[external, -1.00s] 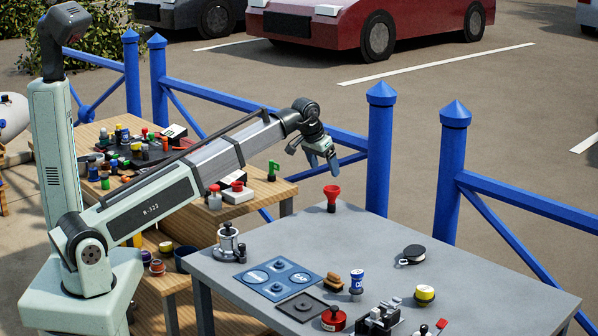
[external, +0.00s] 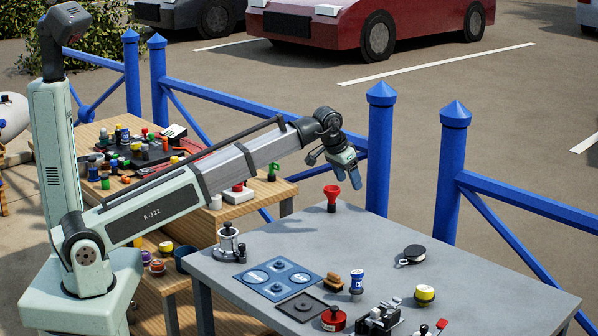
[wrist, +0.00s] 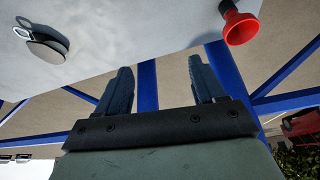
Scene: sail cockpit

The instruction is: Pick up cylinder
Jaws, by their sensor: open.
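My gripper (external: 348,180) is open and empty, in the air above the far edge of the grey table (external: 300,235). Its two fingers (wrist: 160,66) are spread apart in the wrist view, with nothing between them. Which thing is the cylinder is not clear. A short blue and white cylinder (external: 357,280) stands upright near the table's middle. A yellow, round-topped cylinder (external: 424,295) stands to its right. A red funnel-shaped piece on a dark stem (external: 332,192) stands at the far edge, just below my gripper; it also shows at the upper right of the wrist view (wrist: 240,26).
A dark disc with a ring (external: 412,254) lies on the right. Blue railing posts (external: 380,150) stand behind the table. A wooden bench (external: 245,205) stands left.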

